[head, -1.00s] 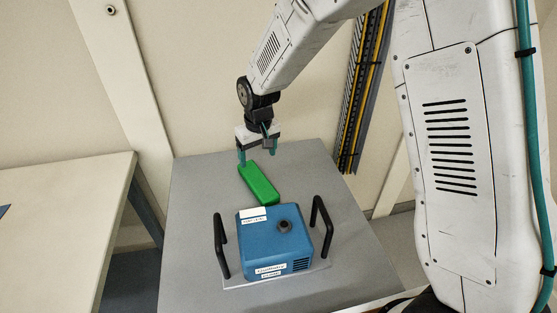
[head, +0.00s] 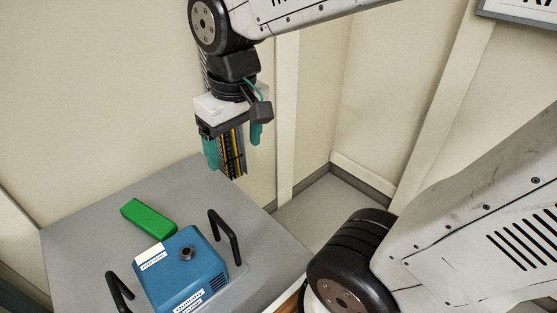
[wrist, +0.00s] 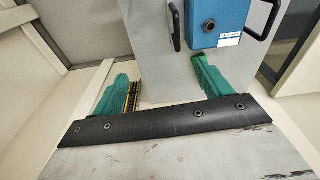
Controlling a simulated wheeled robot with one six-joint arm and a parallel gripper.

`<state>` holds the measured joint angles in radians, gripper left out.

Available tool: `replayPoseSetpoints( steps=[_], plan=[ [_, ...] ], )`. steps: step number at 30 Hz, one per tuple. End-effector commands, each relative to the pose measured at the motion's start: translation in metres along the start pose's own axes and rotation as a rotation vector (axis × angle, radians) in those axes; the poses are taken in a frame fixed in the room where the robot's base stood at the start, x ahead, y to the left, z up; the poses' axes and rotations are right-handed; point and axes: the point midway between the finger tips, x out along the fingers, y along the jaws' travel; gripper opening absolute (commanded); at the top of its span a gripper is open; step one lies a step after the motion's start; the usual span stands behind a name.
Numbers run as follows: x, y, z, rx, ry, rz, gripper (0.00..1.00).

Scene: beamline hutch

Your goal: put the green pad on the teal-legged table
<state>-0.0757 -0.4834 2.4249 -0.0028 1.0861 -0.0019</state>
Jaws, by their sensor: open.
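The green pad (head: 148,217) lies flat on a grey tabletop (head: 75,240), just behind a blue box. My gripper (head: 234,150) is open and empty, its two teal fingers pointing down. It is raised above the far right part of the grey table, to the right of the pad and apart from it. In the wrist view the fingers are spread (wrist: 157,88), and a small strip of the green pad (wrist: 197,56) shows beside the right finger, which hides most of it. No teal table legs show in the current views.
The blue box (head: 180,272) with two black handles (head: 224,238) stands on the grey table, close in front of the pad. Cream wall panels (head: 110,90) rise behind. A cable tray (head: 232,158) shows between my fingers. Open floor (head: 325,210) lies right of the table.

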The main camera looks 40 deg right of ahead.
Motion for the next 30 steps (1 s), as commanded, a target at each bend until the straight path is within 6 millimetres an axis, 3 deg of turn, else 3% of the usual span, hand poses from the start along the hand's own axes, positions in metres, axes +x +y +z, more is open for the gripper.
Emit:
replayPoseSetpoints(
  steps=[3, 9, 30],
  plan=[
    [-0.009, 0.009, 0.045, 0.041, 0.006, 0.005, 0.77],
    [-0.011, 0.014, 0.086, 0.076, 0.003, 0.009, 0.77],
    [-0.011, 0.014, 0.091, 0.081, 0.0, 0.01, 0.77]
  ],
)
